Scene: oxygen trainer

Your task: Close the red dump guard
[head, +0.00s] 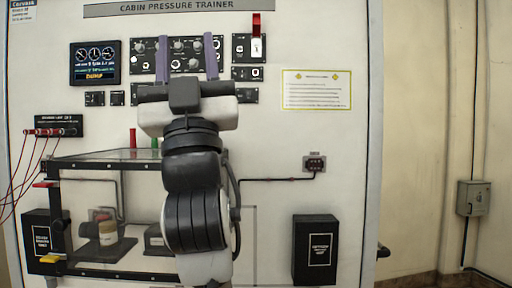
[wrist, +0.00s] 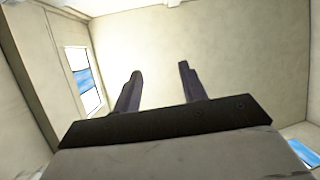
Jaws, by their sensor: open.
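The red dump guard (head: 256,24) stands raised above a white switch (head: 257,46) on a small black panel at the upper right of the trainer board. My gripper (head: 186,50) is in front of the board, left of the guard, with its two purple fingers apart and pointing up. Nothing shows between the fingers. In the wrist view my gripper (wrist: 157,75) is also open and empty, with only walls and a window beyond it. The guard does not show in the wrist view.
A knob panel (head: 145,55) lies behind my fingers, partly hidden. A display (head: 95,63) reading "DUMP" is at the left. A glass-topped shelf (head: 95,160) juts out lower left, with red and green objects on it. The board right of the guard is mostly clear.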

